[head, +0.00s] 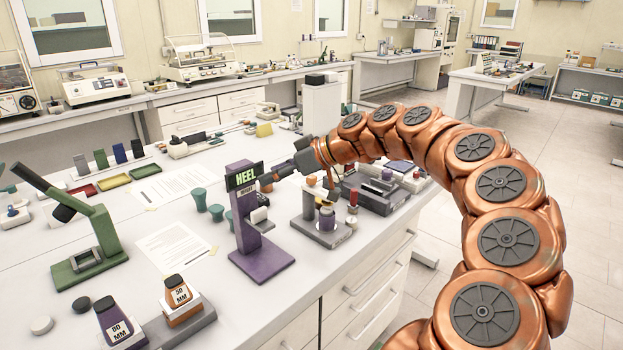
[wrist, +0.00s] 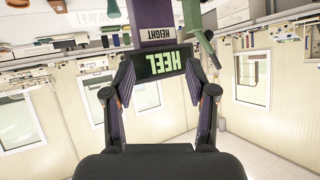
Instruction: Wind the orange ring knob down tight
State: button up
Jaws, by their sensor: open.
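My gripper (head: 264,182) is open, beside the sign on the purple HEEL stand (head: 262,266). In the wrist view my gripper (wrist: 160,75) shows its two fingers spread apart, with the upside-down HEEL sign (wrist: 160,92) seen between them. I cannot tell whether they touch it. A small orange part (head: 326,204) tops a purple cylinder on a grey-based device right of the stand, below my wrist. It may be the orange ring knob, but it is too small to make out a ring. No orange ring shows clearly in the wrist view.
A green press (head: 92,240) stands on the left of the bench. Two blocks marked 60 MM (head: 118,322) and 50 MM (head: 180,300) sit at the front. Green cups (head: 200,199) and paper sheets (head: 174,248) lie left of the stand. The bench's front edge is clear right of it.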

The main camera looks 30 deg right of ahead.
jog(key=w+d+f+m+t+h, duration=0.1)
jog(key=w+d+f+t+h, duration=0.15)
jog(key=d, duration=0.85)
jog(key=m, duration=0.1)
send_near(312, 177)
jog(key=shift+w+a+f+t, duration=0.35)
jog(key=shift+w+a+f, duration=0.35)
jog(key=shift+w, duration=0.2)
jog(key=shift+h, duration=0.25)
jog(key=shift+p+x, duration=1.15)
jog(key=shift+x, duration=2.7)
grip_shut()
